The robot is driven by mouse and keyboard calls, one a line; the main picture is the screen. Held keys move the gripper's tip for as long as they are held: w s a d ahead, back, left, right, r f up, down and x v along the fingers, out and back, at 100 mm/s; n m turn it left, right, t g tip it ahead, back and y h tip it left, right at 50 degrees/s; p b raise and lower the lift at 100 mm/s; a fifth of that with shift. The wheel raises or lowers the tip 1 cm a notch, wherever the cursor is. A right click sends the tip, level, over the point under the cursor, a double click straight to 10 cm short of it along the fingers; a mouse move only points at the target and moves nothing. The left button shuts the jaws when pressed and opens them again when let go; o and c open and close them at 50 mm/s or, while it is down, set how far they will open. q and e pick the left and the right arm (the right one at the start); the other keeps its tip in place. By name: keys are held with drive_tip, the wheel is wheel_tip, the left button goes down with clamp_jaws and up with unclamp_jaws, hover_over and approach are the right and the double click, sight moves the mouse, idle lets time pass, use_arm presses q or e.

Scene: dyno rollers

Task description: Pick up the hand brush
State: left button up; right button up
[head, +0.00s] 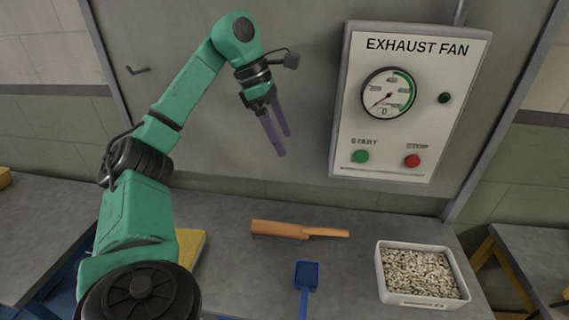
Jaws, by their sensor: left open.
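The hand brush (283,230) is a wooden, orange-brown piece lying flat on the grey table. Its wide end points left and its thin handle points right. My left gripper (279,146) is open and empty, in the air above and behind the brush, with its two purple-grey fingers pointing down. It is apart from the brush. My right gripper is not in view.
A blue scoop (306,275) lies in front of the brush. A white tub (380,270) of pale pellets stands at the right. A yellow object (191,248) is partly hidden behind my arm. The exhaust fan panel (345,120) rises behind the table (240,275).

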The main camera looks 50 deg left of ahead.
use_arm(q)
drive_tip(key=b, duration=1.5)
approach(303, 230)
drive_tip(key=v, duration=0.6)
drive_tip(key=b+x, duration=0.3)
drive_tip(key=x, duration=1.1)
drive_tip(key=shift+d+f, duration=0.1)
drive_tip(key=shift+f, duration=0.2)
drive_tip(key=shift+r, duration=0.1)
clamp_jaws()
drive_tip(key=shift+r, duration=0.1)
wheel_tip(303, 230, up, 20)
drive_tip(key=p, duration=0.7)
drive_tip(key=shift+p, duration=0.3)
